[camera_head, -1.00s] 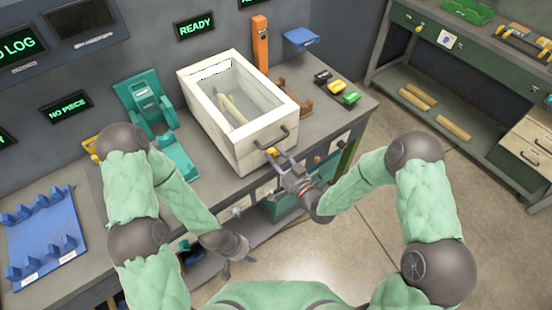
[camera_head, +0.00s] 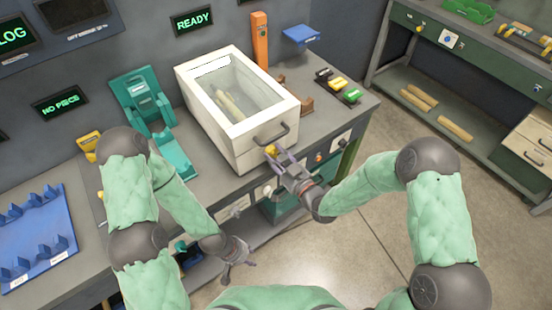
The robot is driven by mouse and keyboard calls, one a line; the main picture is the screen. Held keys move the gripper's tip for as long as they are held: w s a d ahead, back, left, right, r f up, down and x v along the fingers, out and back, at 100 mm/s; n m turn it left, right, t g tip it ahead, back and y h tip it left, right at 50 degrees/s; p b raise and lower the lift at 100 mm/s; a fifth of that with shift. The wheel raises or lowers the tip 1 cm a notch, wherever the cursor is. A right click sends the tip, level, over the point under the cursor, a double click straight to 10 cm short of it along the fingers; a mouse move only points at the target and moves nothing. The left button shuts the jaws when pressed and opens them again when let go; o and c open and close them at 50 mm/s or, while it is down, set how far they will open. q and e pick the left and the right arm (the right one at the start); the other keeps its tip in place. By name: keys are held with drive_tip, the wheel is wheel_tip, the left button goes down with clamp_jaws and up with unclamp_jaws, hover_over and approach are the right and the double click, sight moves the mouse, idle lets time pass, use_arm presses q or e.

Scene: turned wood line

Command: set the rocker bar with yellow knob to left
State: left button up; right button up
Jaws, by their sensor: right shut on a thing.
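The bar itself is mostly hidden by my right gripper and too small to make out. My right gripper (camera_head: 276,156) is shut on the yellow knob, its fingers to either side of it. My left gripper (camera_head: 240,262) hangs low in front of the bench, empty, with its fingers spread, well apart from the knob.
A teal fixture (camera_head: 150,110) and a blue rack (camera_head: 38,235) are to the left. Coloured switches (camera_head: 338,85) lie right. Open floor (camera_head: 400,170) is at right.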

drive_tip(key=shift+s+f+n+b, duration=0.1)
drive_tip(key=shift+f+n+b, duration=0.1)
drive_tip(key=shift+n+b, duration=1.2)
drive_tip(key=shift+f+n+b, duration=0.15)
drive_tip(key=shift+n+b, duration=1.1)
drive_tip(key=shift+n, duration=0.15)
drive_tip(key=o, duration=1.2)
drive_tip(key=shift+c, duration=0.2)
drive_tip(key=shift+r, duration=0.15)
drive_tip(key=v, duration=1.2)
